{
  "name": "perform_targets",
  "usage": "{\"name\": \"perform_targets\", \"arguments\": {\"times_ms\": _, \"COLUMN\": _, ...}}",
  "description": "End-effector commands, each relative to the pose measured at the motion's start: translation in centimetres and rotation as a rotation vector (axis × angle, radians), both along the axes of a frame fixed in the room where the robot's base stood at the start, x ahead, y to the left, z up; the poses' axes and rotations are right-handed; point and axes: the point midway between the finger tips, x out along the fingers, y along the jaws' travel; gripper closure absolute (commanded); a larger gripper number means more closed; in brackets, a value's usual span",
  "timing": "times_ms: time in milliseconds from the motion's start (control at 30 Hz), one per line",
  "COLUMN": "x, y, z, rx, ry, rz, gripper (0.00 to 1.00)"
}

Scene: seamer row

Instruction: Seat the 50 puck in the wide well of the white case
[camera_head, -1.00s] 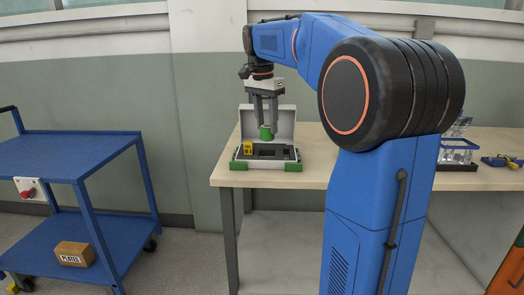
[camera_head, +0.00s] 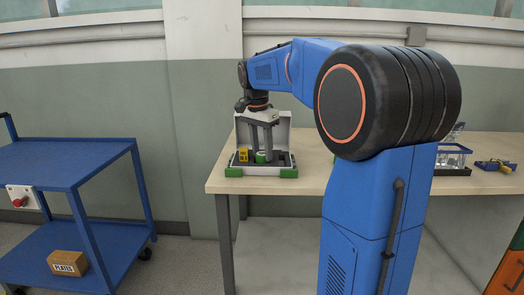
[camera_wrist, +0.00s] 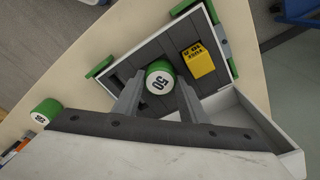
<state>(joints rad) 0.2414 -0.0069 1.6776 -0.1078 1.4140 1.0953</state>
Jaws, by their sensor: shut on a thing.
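The white case (camera_head: 287,128) stands on the table with its lid open and green corners. Its dark insert (camera_wrist: 145,53) shows in the wrist view. A yellow block (camera_wrist: 198,60) sits in the insert, beside the puck. My gripper (camera_head: 263,150) points down over the case, shut on the green 50 puck (camera_wrist: 159,83), whose white top with "50" faces the wrist camera. In the head view the puck (camera_head: 262,157) is upright, low at the insert. The well under it is hidden, so I cannot tell whether it is inside.
A second green puck (camera_wrist: 46,113) with a white top lies on the table outside the case. The open lid (camera_wrist: 240,112) stands close beside my gripper. A blue-rimmed rack (camera_head: 452,158) stands farther right. A blue cart (camera_head: 70,165) is at left.

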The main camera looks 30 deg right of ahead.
Motion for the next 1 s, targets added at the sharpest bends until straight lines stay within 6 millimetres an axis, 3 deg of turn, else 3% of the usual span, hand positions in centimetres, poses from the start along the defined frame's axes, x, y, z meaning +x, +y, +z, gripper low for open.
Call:
{"name": "perform_targets", "arguments": {"times_ms": 33, "x": 0.0, "y": 0.0, "z": -0.2, "rx": 0.000, "ry": 0.000, "rz": 0.000, "gripper": 0.86}}
{"name": "perform_targets", "arguments": {"times_ms": 67, "x": 0.0, "y": 0.0, "z": -0.2, "rx": 0.000, "ry": 0.000, "rz": 0.000, "gripper": 0.60}}
{"name": "perform_targets", "arguments": {"times_ms": 133, "x": 0.0, "y": 0.0, "z": -0.2, "rx": 0.000, "ry": 0.000, "rz": 0.000, "gripper": 0.43}}
{"name": "perform_targets", "arguments": {"times_ms": 567, "x": 0.0, "y": 0.1, "z": 0.6, "rx": 0.000, "ry": 0.000, "rz": 0.000, "gripper": 0.43}}
{"name": "perform_targets", "arguments": {"times_ms": 1000, "x": -0.2, "y": 0.9, "z": 8.3, "rx": 0.000, "ry": -0.002, "rz": 0.000, "gripper": 0.43}}
